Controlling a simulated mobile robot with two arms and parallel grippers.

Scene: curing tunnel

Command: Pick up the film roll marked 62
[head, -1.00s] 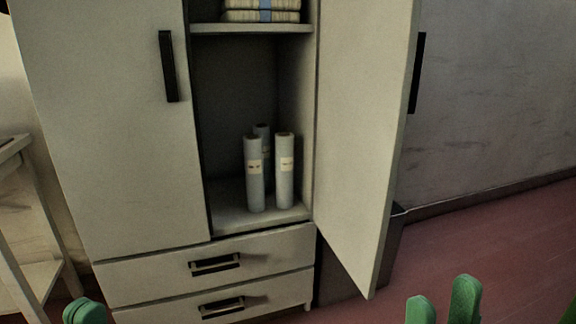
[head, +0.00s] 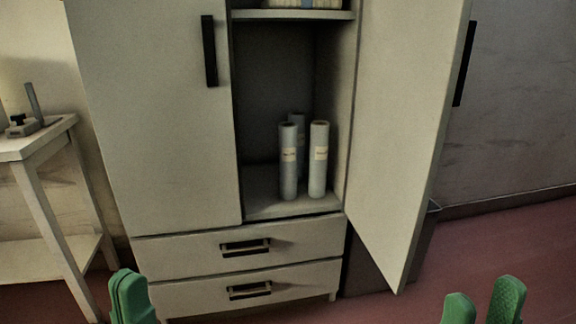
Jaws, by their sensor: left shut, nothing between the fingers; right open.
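Three pale film rolls stand upright on the lower shelf of the open cabinet. The front left roll (head: 288,176) and the front right roll (head: 318,172) each bear a small cream label. A third roll (head: 298,119) stands behind them, mostly hidden. The label markings are too small to read, so I cannot tell which is 62. My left gripper (head: 132,298) is shut and empty at the bottom left, below and in front of the cabinet. My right gripper (head: 482,304) is open and empty at the bottom right. Both are well apart from the rolls.
The cabinet's left door (head: 155,120) is closed; its right door (head: 405,130) stands open toward me, between the shelf and my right gripper's side. Two closed drawers (head: 300,240) lie below. A white side table (head: 50,145) stands at left. A dark bin (head: 420,235) is partly behind the open door.

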